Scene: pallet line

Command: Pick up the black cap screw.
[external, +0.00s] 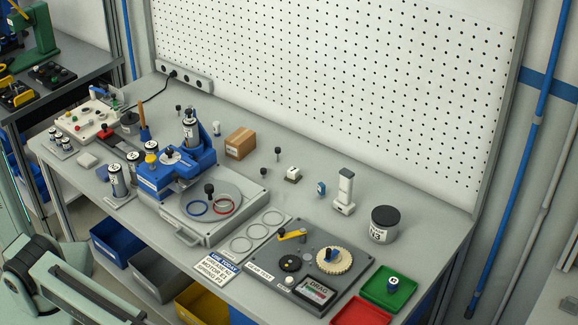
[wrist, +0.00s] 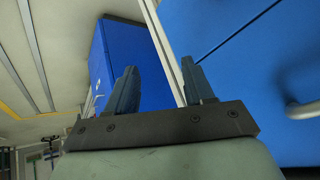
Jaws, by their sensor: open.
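Several small black-headed pieces stand on the grey bench in the external view. One black-headed piece (external: 278,152) stands right of the cardboard box, and a second (external: 263,171) is just in front of it. A third (external: 178,108) is at the back near the power strip. A larger black knob-like head (external: 209,188) rises at the grey plate with rings. They are too small to tell which is the black cap screw. My gripper (wrist: 160,85) shows in the wrist view, open and empty, facing blue surfaces away from the bench top. It is not visible in the external view.
A blue machine (external: 175,170) stands left of centre, beside a cardboard box (external: 240,143). A white upright device (external: 345,190) and a black-lidded jar (external: 384,224) stand right. Green (external: 388,290) and red (external: 360,312) trays are at the front right. A pegboard (external: 340,80) closes the back.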

